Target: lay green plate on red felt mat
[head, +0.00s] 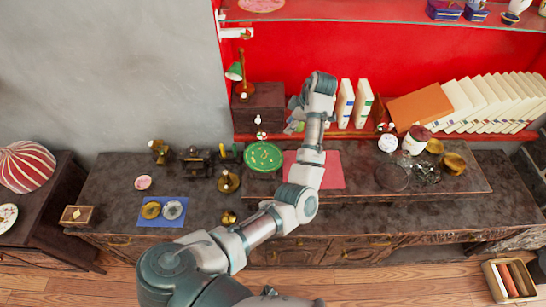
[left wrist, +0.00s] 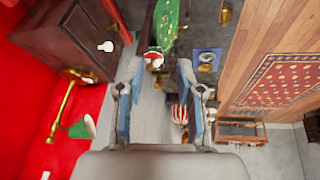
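The green plate (head: 263,156), with small colored spots, lies on the dark sideboard in the head view, at the left edge of the red felt mat. It also shows at the top of the left wrist view (left wrist: 166,22). The red felt mat (head: 332,170) is partly hidden behind my left arm. My left gripper (head: 295,104) is up near the back shelf, above and to the right of the plate, apart from it. In the left wrist view its fingers (left wrist: 159,68) are spread with nothing held between them. My right gripper is not in view.
A dark box with a lamp (head: 238,73) and white books (head: 345,103) stand behind. A small red-and-white ornament (left wrist: 153,57) shows between the fingers in the wrist view. A blue mat (head: 161,217) holds two small round items. Glassware (head: 393,176) stands right of the red mat.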

